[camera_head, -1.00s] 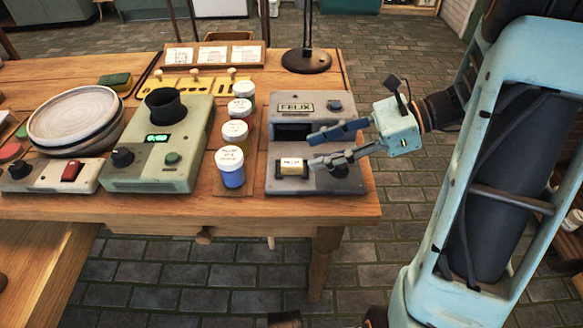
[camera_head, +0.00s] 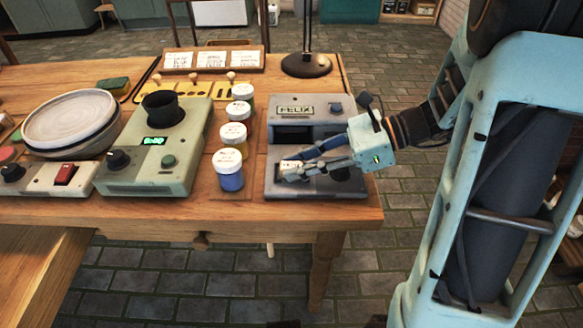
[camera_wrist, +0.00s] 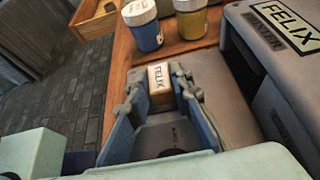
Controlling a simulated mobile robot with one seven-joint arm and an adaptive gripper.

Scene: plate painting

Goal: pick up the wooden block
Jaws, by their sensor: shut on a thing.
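The wooden block (camera_wrist: 159,82) is small and pale with dark lettering that reads FELIX in the wrist view. It sits between the fingertips of my gripper (camera_wrist: 163,92), which is shut on it, one blue-grey finger along each side. In the head view my gripper (camera_head: 288,172) reaches in from the right, low over the front ledge of the grey FELIX machine (camera_head: 325,104). There the block (camera_head: 291,165) is mostly covered by the fingers. I cannot tell whether the block touches the ledge beneath it.
Lidded paint jars, including a blue one (camera_head: 229,170) and a yellow one (camera_head: 234,138), stand just left of the machine. A green-grey device (camera_head: 150,178) and a plate (camera_head: 70,122) are farther left. A lamp base (camera_head: 306,65) stands behind. The table's front edge is close.

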